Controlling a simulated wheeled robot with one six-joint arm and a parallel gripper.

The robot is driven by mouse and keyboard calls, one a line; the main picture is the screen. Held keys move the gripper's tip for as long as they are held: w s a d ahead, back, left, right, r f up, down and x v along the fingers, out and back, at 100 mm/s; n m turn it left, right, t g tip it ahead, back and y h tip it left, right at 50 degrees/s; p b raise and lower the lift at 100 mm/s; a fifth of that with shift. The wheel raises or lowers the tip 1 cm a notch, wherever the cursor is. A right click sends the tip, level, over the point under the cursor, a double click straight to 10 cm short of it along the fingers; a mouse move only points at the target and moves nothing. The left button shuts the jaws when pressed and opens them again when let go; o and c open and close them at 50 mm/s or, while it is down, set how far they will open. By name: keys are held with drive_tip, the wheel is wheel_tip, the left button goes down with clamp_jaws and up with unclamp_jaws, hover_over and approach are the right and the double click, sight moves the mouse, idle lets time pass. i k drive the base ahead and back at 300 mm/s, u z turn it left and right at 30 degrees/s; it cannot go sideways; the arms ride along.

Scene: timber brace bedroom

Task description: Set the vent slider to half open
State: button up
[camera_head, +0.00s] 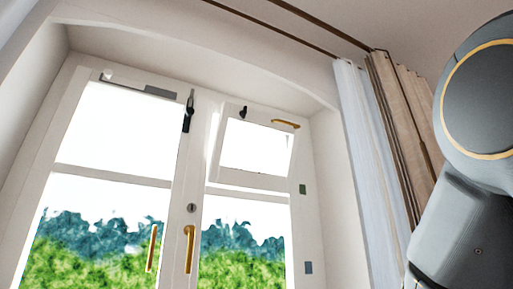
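A grey horizontal bar (160,92) sits on the top rail of the left window sash, near its right end. It may be the vent slider, but it is too small to tell its setting. A small light knob (106,77) is on the same rail further left. My gripper is not in view; only a dark grey part of my arm shows at the right edge.
The white window frame (192,170) fills the left and middle. An upper right pane (255,148) is tilted inward. Brass handles (188,249) (152,248) and a black catch (188,112) stick out. Curtains (365,150) hang right of the window, near my arm.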

sight(108, 76)
drive_tip(key=u, duration=0.35)
drive_tip(key=k, duration=0.5)
drive_tip(key=u, duration=1.1)
drive_tip(key=i, duration=0.7)
drive_tip(key=z, duration=0.25)
